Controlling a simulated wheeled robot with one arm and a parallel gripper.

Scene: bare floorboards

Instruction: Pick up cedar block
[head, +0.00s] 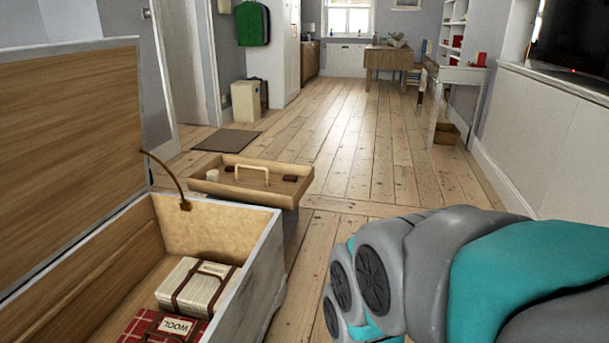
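I cannot make out for certain which thing is the cedar block. A wooden tray (245,190) with a pale arched handle stands beyond the open chest. On it lie a small dark brown piece (290,178) at the right and another small dark piece (230,168) near the back. A small white cylinder (212,175) stands at its left. My grey and teal arm fills the lower right, apart from the tray. My gripper's fingers do not show.
An open wooden chest (262,262) fills the lower left, its lid raised. Inside are a pale strapped bundle (197,285) and a red plaid cloth with a WOOL label (174,326). A dark mat (228,140) lies beyond the tray. Floorboards (350,160) are clear ahead.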

